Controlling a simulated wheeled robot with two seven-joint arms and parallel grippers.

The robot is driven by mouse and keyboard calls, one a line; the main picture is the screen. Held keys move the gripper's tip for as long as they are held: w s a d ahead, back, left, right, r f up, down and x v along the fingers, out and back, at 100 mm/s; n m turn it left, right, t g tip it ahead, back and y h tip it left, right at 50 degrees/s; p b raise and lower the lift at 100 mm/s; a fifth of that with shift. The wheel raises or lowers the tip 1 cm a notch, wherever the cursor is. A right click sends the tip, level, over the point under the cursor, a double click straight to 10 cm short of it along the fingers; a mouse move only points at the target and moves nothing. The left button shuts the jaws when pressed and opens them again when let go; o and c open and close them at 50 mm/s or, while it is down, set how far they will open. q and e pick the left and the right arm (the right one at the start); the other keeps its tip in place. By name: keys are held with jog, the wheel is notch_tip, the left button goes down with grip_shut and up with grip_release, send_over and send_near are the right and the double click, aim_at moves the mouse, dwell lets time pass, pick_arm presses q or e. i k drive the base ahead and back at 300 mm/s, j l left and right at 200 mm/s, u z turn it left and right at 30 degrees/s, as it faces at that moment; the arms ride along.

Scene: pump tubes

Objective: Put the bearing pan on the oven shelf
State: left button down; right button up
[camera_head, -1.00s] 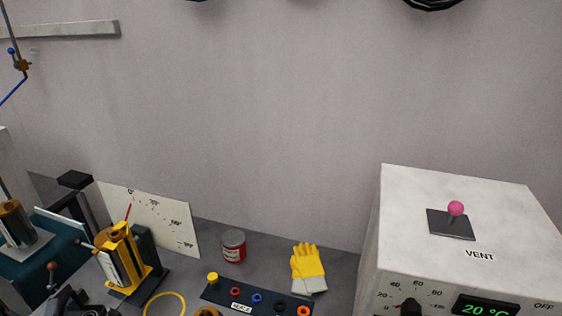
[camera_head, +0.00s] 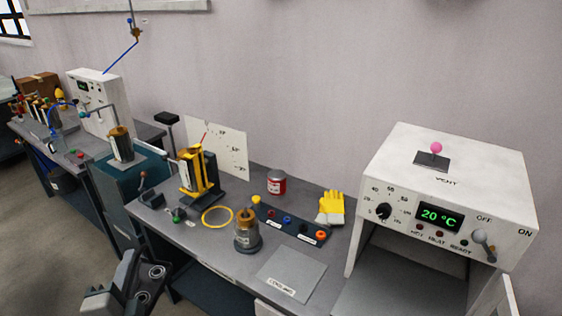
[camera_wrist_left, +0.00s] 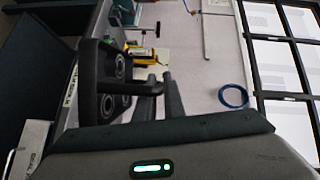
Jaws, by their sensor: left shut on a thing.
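The bearing pan (camera_head: 149,284) is dark and carries bearing rings, low at the left in the head view. It also shows in the left wrist view (camera_wrist_left: 104,78), beside the fingers. My left gripper (camera_wrist_left: 158,95) is shut on the pan; its grip point is partly hidden. In the head view, it holds the pan in front of the bench, well left of the oven. The white oven (camera_head: 450,190) stands at the right, its front opening showing a grey inner surface (camera_head: 395,295). I cannot tell whether that surface is the shelf. My right gripper is not in view.
The bench holds a yellow press-like device (camera_head: 198,172), a yellow ring (camera_head: 217,217), a metal canister (camera_head: 247,230), a red can (camera_head: 276,182), a yellow glove (camera_head: 331,207) and a grey plate (camera_head: 291,274). A white panel (camera_head: 506,297) stands at the oven's right front.

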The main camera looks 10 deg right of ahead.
aim_at(405, 296)
jog(key=z, duration=2.1)
jog(key=k+j, duration=0.1)
jog(key=j, duration=0.4)
jog(key=k+j, duration=0.1)
jog(key=j, duration=0.45)
jog(key=k+j, duration=0.1)
jog(key=j, duration=0.4)
jog(key=i+l, duration=0.35)
jog(key=i, duration=0.1)
